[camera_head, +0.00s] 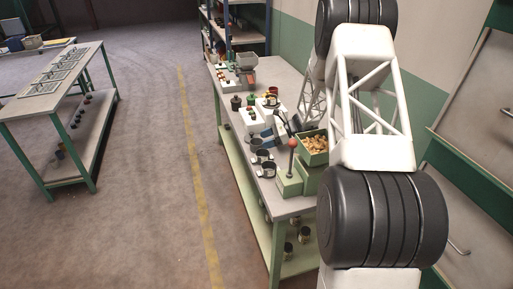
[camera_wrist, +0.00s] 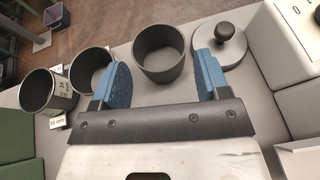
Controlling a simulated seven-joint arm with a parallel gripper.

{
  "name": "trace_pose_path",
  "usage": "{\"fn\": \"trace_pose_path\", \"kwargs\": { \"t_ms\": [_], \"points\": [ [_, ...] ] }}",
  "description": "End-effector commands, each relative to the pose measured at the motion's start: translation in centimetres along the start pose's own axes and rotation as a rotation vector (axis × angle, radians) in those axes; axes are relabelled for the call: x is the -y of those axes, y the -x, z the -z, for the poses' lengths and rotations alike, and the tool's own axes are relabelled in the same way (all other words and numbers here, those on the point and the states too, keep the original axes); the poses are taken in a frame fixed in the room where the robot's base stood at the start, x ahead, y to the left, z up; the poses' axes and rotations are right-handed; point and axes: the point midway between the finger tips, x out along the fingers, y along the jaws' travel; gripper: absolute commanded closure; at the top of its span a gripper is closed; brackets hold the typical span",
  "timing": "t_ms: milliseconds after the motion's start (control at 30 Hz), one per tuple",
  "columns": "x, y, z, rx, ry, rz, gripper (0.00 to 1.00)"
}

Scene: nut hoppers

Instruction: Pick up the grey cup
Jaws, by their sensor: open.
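My gripper (camera_wrist: 163,73) is open and empty, its two blue fingers spread in the wrist view. A plain dark grey cup (camera_wrist: 160,66) stands upright just ahead of the gap between them, and I see no contact. A second grey cup (camera_wrist: 86,60) is at left, partly hidden behind the left finger. A third grey cup (camera_wrist: 62,93) with a printed label is at the far left. In the head view my gripper (camera_head: 272,137) is low over the workbench, small and partly hidden by my arm. Dark cups (camera_head: 264,170) stand near the bench's left edge.
A round grey lid with a black knob (camera_wrist: 224,31) lies close to the right finger. A pale box (camera_wrist: 290,35) is at right. On the workbench (camera_head: 232,120), a green hopper of nuts (camera_head: 315,143) and a red-knobbed lever (camera_head: 292,145) stand nearby.

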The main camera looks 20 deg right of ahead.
Motion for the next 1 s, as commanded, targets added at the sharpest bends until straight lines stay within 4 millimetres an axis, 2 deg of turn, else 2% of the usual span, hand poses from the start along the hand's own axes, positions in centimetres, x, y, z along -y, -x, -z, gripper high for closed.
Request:
{"fn": "trace_pose_path", "kwargs": {
  "t_ms": [400,1000],
  "points": [
    [-0.1,-4.1,-0.2,0.000,0.001,-0.001,0.31],
    [-0.1,-4.4,-0.2,0.000,0.000,0.000,0.31]
  ]
}}
